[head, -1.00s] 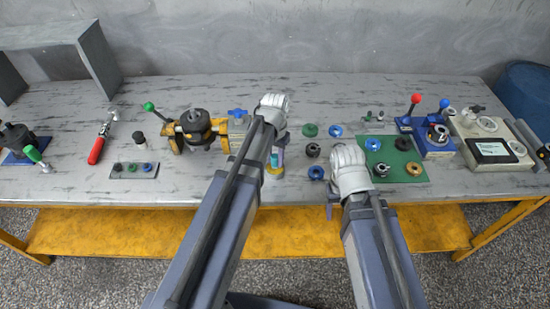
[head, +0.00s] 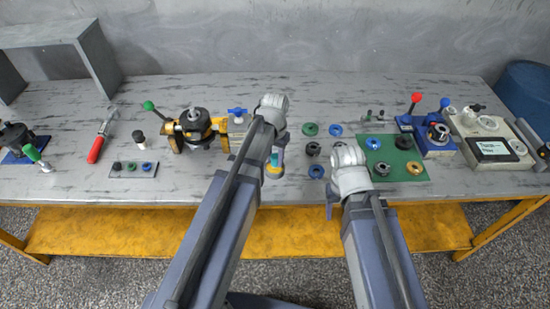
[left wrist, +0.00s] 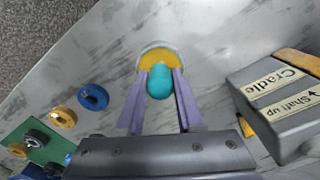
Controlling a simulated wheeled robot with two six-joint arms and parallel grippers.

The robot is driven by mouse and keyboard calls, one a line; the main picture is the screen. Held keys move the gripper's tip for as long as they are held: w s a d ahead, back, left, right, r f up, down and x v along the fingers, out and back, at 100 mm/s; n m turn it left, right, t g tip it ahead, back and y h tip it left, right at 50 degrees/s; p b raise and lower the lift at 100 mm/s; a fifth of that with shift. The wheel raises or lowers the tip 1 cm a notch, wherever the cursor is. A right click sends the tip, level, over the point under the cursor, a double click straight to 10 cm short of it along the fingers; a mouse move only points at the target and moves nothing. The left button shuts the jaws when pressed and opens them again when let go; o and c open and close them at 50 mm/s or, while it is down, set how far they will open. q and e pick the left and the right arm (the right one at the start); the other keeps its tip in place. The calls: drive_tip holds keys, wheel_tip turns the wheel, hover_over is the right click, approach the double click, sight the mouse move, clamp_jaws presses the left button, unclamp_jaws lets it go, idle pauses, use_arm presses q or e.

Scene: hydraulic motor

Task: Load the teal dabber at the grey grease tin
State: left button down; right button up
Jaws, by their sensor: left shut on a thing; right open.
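My left gripper (head: 274,158) is shut on the teal dabber (left wrist: 159,82), which shows between the purple fingers (left wrist: 154,98) in the left wrist view. The dabber's rounded end faces the camera; its far end is hidden. The grey grease tin (left wrist: 155,44), with yellow grease inside, is directly beyond the dabber. The dabber overlaps the grease in the picture, but I cannot tell whether they touch. In the head view the tin (head: 275,175) lies below the left gripper near the table's front. My right gripper (head: 332,203) is open, mostly hidden by its arm, left of the green mat.
The grey cradle block (left wrist: 285,105) stands right of the left gripper in the wrist view. The green mat (head: 402,160) holds several rings. A yellow fixture (head: 195,130) stands to the left.

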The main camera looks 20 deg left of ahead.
sight(275, 156)
idle(0.6)
use_arm(q)
wheel_tip(275, 156, up, 7)
drive_tip(key=p, duration=0.7)
